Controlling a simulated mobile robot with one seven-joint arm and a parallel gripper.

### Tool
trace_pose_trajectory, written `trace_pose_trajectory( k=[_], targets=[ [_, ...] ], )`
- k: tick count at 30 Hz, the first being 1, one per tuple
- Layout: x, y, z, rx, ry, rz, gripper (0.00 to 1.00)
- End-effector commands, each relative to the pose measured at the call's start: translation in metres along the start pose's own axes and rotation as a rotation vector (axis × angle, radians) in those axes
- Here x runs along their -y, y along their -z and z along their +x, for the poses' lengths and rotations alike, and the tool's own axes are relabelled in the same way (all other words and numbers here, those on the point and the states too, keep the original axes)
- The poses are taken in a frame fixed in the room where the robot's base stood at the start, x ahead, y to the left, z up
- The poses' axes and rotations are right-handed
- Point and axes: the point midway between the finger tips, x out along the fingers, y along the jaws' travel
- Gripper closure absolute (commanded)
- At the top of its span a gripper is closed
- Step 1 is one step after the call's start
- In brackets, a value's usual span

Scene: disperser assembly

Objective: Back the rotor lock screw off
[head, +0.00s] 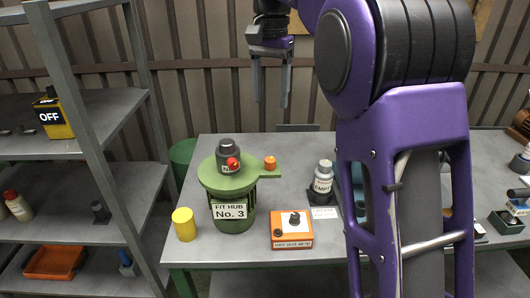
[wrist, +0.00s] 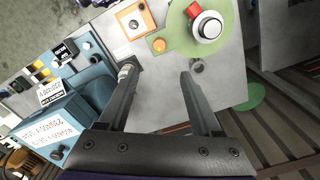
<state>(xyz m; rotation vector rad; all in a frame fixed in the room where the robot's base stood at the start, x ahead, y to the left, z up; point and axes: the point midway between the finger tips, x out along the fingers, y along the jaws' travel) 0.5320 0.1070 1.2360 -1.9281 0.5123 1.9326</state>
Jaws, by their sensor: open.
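A green stand labelled "FIT HUB No. 3" (head: 231,229) stands on the table. Its round green top (head: 215,180) carries a dark grey hub (head: 227,150) with a red knob (head: 233,164) on its side. A small orange knob (head: 270,162) sits on the plate's arm to the right. I cannot tell which knob is the rotor lock screw. In the wrist view the red knob (wrist: 205,22) and orange knob (wrist: 159,45) lie beyond the fingertips. My gripper (head: 271,100) is open and empty, above and behind the stand, touching nothing; its fingers (wrist: 157,75) are wide apart.
An orange-and-white box (head: 292,240) with a black knob sits front centre. A grey shelf rack (head: 70,150) is at the left. Bare tabletop (head: 295,190) lies between stand and bottle.

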Motion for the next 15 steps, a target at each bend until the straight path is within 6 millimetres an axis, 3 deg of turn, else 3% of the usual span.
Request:
trace_pose_trajectory(
  k=[15],
  targets=[
    [0.000,-0.001,0.103,0.001,-0.002,0.001,0.34]
  ],
)
